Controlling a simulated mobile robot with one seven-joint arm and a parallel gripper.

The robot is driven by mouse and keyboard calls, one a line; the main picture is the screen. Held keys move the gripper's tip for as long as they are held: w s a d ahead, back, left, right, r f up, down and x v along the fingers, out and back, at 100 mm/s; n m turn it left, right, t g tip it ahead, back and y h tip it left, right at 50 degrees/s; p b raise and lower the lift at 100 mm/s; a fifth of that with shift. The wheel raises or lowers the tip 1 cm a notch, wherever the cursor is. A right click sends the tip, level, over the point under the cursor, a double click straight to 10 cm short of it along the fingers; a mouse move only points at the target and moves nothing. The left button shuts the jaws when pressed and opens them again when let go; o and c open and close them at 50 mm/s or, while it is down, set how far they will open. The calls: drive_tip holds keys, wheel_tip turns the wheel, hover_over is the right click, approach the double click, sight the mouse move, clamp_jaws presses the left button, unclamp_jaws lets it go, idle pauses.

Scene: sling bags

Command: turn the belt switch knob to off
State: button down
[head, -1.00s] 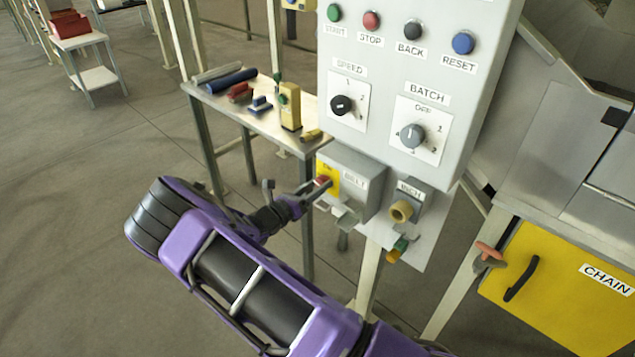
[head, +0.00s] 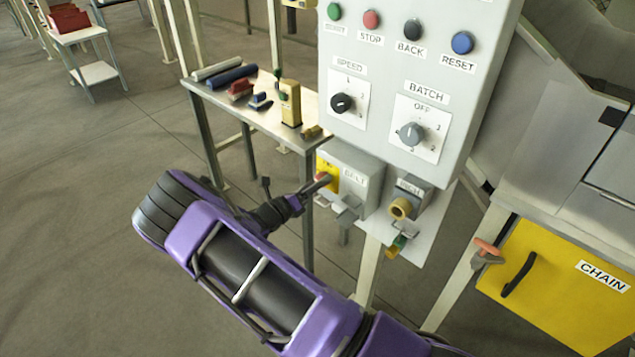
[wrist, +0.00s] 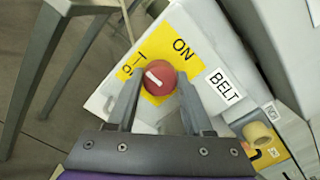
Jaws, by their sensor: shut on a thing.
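The belt switch knob (wrist: 157,78) is a round red knob with a white line, on a yellow plate in the wrist view. The line slants from upper left to lower right. The ON label (wrist: 183,48) is at the knob's upper right; a partly hidden label starting with O (wrist: 125,72) is at its left. The BELT label (wrist: 223,85) is to the right. My gripper (wrist: 158,84) is shut on the knob, one finger on each side. In the head view my gripper (head: 318,186) reaches the grey belt box (head: 361,183) from the left, covering most of the knob.
The control panel above carries a speed knob (head: 342,103), a batch knob (head: 411,133) and several push buttons. An INCH switch (head: 401,208) sits right of the belt box. A metal table (head: 222,100) with small items stands behind. A yellow CHAIN door (head: 560,285) is at right.

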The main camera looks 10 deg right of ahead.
drive_tip(key=shift+c, duration=1.5)
unclamp_jaws()
drive_tip(key=v, duration=1.7)
drive_tip(key=shift+s+a+b, duration=0.15)
drive_tip(key=shift+a+b, duration=0.05)
drive_tip(key=shift+b, duration=0.1)
drive_tip(key=shift+r, duration=0.1)
